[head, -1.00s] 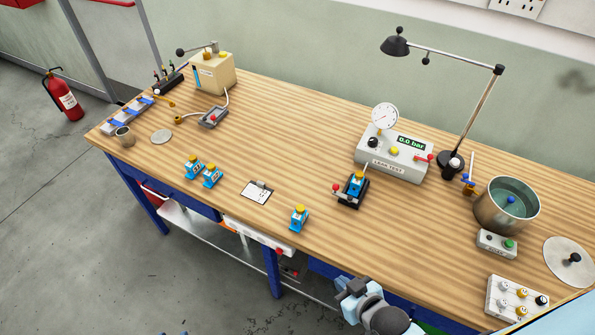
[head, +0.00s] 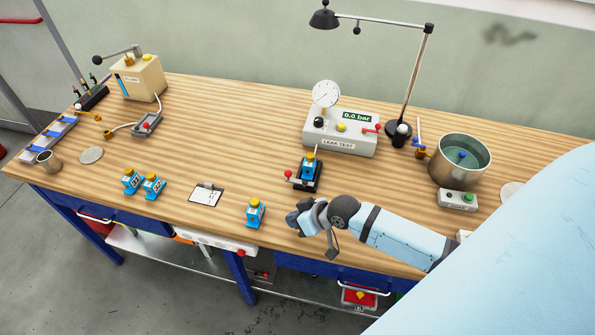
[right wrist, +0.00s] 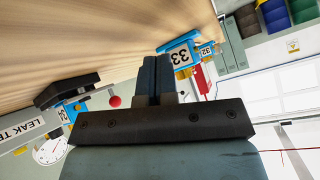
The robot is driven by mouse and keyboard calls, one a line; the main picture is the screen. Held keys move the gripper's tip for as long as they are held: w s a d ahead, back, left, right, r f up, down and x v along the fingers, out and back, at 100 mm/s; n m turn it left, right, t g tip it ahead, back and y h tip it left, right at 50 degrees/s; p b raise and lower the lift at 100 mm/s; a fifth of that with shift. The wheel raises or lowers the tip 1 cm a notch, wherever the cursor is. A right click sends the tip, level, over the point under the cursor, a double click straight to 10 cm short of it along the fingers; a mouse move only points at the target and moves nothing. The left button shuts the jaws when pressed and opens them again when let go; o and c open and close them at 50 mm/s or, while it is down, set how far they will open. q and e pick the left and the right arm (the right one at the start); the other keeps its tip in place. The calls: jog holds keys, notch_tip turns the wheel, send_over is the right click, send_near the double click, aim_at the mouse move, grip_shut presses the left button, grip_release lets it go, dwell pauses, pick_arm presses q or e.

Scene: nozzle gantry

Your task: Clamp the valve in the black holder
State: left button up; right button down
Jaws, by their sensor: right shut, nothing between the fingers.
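A red knob (head: 288,173) sits at the holder's left side. In the right wrist view the holder (right wrist: 68,90), the numbered valve (right wrist: 66,116) and the red knob (right wrist: 115,102) show at left. My right gripper (head: 296,216) is shut and empty, in front of the holder; its fingers touch each other in the wrist view (right wrist: 157,80). My left gripper is out of view.
The leak test unit (head: 340,135), reading 0.0 bar, is behind the holder. A metal pot (head: 460,160) stands at right.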

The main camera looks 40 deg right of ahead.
aim_at(300, 184)
jog(key=w+d+b, duration=0.1)
jog(key=w+d, duration=0.1)
jog(key=w+d+r+g+b, duration=0.1)
jog(key=w+d, duration=0.1)
jog(key=w+d+r+g+b, duration=0.1)
jog(key=w+d, duration=0.2)
jog(key=shift+r+b, duration=0.15)
jog(key=shift+b, duration=0.25)
jog(key=shift+g+y, duration=0.3)
jog(key=shift+g, duration=0.5)
jog(key=d+r+b, duration=0.1)
jog(key=w+d+r, duration=0.1)
jog(key=d+r, duration=0.1)
jog(key=w+d+r+b, duration=0.1)
jog(key=d+r, duration=0.1)
jog(key=shift+w+b, duration=0.25)
jog(key=shift+b, duration=0.1)
pick_arm(q)
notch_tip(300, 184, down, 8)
jog(key=b, duration=0.1)
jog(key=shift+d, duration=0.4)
pick_arm(e)
jog(key=shift+g, duration=0.5)
jog(key=d+r, duration=0.2)
jog(key=r, duration=0.2)
jog(key=shift+w+d+r, duration=0.15)
jog(key=shift+d+r, duration=0.1)
jog(key=shift+d, duration=0.15)
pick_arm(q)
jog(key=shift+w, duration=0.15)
